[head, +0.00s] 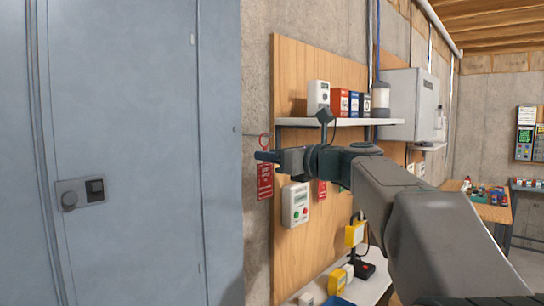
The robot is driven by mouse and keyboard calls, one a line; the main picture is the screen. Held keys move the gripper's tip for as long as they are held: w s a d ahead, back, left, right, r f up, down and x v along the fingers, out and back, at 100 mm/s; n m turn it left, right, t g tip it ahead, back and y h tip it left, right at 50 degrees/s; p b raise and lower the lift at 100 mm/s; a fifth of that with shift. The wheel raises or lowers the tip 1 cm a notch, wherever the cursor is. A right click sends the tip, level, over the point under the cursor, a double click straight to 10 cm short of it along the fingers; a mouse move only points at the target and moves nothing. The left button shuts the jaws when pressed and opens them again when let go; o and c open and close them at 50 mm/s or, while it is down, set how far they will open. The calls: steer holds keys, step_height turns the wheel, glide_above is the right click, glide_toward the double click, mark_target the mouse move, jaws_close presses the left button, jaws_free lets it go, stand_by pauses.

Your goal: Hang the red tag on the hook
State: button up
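The red tag (265,181) hangs upright with pale print, just below the fingertips of my gripper (265,157). Its red loop (264,141) stands up above the fingers. My gripper points left and looks shut on the tag between loop and card; the finger gap is seen edge-on. A thin dark hook (242,131) sticks out near the grey cabinet's right edge, level with the loop. Its tip seems to meet the loop in the picture, but I cannot tell whether the loop is around it or apart from it.
A large grey cabinet (130,120) fills the left. A wooden board (290,75) carries a shelf (345,122) with boxes, and a white device (295,204) hangs below. Another red tag (322,190) shows behind my arm. A lower shelf (365,288) holds yellow items.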

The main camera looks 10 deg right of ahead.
steer(key=b+v, duration=0.3)
steer(key=v, duration=1.1)
steer(key=s+a+f+n+g+h, duration=0.1)
steer(key=s+a+f+n+g, duration=0.2)
steer(key=f, duration=0.5)
steer(key=s+a+f+n+g+h, duration=0.1)
steer(key=a+f+n+g+h, duration=0.15)
steer(key=f+n, duration=0.35)
steer(key=s+a+f+n+g+h, duration=0.1)
steer(key=s+a+f+n+g, duration=0.15)
steer(key=f, duration=0.65)
steer(key=s+f+n+g+h, duration=0.1)
steer(key=s+f+n+h, duration=0.2)
steer(key=s+f+n, duration=0.3)
steer(key=s+f+n+g+h, duration=0.2)
steer(key=s+f+n, duration=0.4)
steer(key=f+n, duration=0.5)
steer(key=shift+d+f+h, duration=0.5)
steer(key=shift+f+h, duration=0.05)
steer(key=shift+f, duration=0.4)
